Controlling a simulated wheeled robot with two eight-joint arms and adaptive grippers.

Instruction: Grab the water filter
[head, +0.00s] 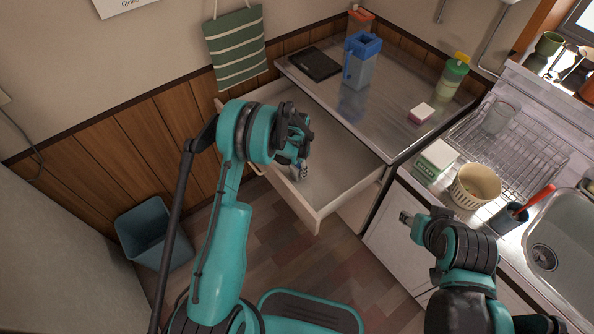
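The water filter (359,66) looks to be the pitcher with a blue top and handle and a clear bluish body. It stands upright on the metal counter, toward the back. My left gripper (301,172) hangs over the open drawer, below and left of the pitcher and apart from it. Its fingers point down, partly hidden by its own wrist, and their opening is unclear. My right gripper (405,217) is in front of the sink cabinet, far from the pitcher. Its fingers are too small to read.
The open drawer (345,180) juts out below the metal counter (400,100). A dish rack (535,155) is at right.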

